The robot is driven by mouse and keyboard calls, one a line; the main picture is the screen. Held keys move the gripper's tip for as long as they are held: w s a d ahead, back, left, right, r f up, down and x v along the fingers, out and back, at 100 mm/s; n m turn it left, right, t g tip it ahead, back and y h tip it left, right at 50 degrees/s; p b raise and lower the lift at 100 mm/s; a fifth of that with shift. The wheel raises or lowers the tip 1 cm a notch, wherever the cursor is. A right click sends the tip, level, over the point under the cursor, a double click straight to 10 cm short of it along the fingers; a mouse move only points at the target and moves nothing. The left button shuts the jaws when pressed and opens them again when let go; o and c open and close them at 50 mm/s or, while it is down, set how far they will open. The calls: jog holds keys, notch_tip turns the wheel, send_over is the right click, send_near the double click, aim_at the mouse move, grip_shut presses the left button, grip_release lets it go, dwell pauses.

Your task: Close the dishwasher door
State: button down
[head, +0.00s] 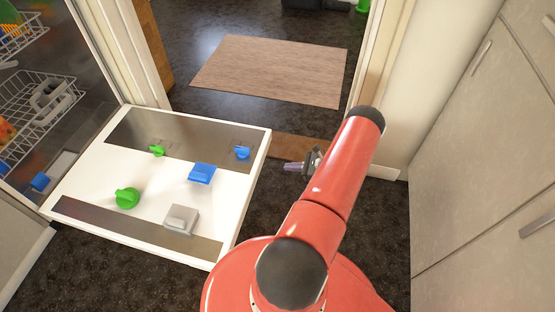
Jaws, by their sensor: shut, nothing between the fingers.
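The dishwasher door (225,210) is folded down and lies about level at the left, its white inner face up. Green and blue knob-like parts and a grey block sit on that face. The open dishwasher interior (75,125) with its wire racks is at the left edge. My gripper (290,167) is shut and empty, to the right of the door's outer edge and apart from it. My red arm reaches up from the bottom and hides part of the floor. The fingers are small in view and partly behind the arm.
Pale cabinets (485,150) stand along the right side. A doorway lies ahead, with a wooden-looking mat (270,70) on the dark floor beyond. Dark floor (385,220) is clear between my arm and the right cabinets. The doorway's left frame rises close behind the door.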

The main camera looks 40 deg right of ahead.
jog(key=x, duration=0.9)
jog(key=shift+w+a, duration=0.15)
jog(key=shift+a, duration=0.15)
notch_tip(320, 180, up, 4)
jog(key=shift+w+f+p, duration=0.1)
jog(key=shift+w+p, duration=0.05)
jog(key=shift+p, duration=0.15)
jog(key=shift+r, duration=0.2)
